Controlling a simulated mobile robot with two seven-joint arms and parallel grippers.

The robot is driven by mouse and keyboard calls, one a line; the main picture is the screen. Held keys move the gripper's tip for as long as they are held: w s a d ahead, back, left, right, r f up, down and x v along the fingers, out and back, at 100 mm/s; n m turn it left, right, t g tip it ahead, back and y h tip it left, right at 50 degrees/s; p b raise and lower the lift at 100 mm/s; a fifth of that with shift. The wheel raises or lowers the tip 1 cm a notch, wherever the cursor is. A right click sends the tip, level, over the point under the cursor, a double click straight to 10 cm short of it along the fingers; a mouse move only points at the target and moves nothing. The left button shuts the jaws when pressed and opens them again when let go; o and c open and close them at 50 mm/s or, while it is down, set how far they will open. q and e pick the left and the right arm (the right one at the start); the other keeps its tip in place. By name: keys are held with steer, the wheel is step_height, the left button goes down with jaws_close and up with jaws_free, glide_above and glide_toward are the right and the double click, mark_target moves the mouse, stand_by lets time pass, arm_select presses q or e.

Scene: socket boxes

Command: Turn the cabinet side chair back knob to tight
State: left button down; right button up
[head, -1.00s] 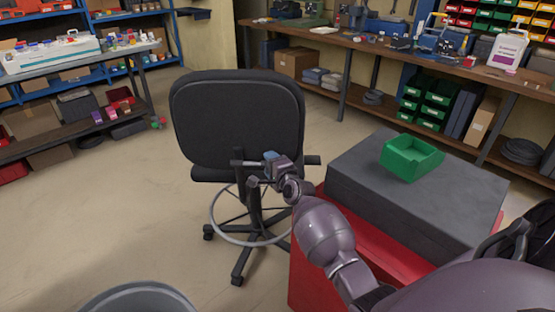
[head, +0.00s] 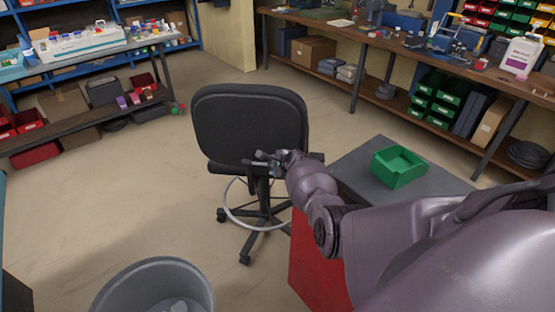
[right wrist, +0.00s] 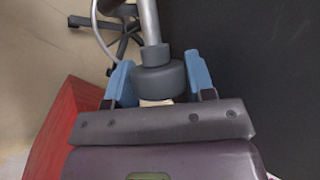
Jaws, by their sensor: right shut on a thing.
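The black office chair (head: 250,125) stands on the floor with the rear of its back toward me. In the right wrist view, a dark grey round knob (right wrist: 158,81) sits at the end of a metal rod, between the two blue fingers of my right gripper (right wrist: 160,84). The fingers are shut on the knob. In the head view, my right gripper (head: 268,159) is low behind the chair back, and the knob is too small and covered to make out. My left gripper is not in view.
A red cabinet (head: 312,262) with a grey top stands right of the chair, under my right arm, with a green bin (head: 398,167) on it. A grey waste bin (head: 155,290) stands in front. The floor left of the chair is clear.

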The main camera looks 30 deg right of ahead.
steer(key=shift+m+g+y, duration=0.3)
steer(key=shift+g+y, duration=0.1)
steer(key=shift+g, duration=0.4)
steer(key=shift+g+y, duration=0.3)
steer(key=shift+g, duration=0.1)
steer(key=shift+f+m+g+y+b, duration=0.1)
steer(key=shift+m+g+y+b, duration=0.25)
steer(key=shift+m+g+y, duration=0.25)
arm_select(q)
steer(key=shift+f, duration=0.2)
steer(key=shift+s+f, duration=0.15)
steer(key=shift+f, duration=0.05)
arm_select(e)
steer(key=shift+s+g, duration=0.1)
steer(key=shift+g, duration=0.3)
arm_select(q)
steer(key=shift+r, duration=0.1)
arm_select(e)
steer(key=o, duration=0.9)
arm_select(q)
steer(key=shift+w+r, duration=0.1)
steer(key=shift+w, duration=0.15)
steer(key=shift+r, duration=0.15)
arm_select(e)
steer(key=shift+r, duration=0.2)
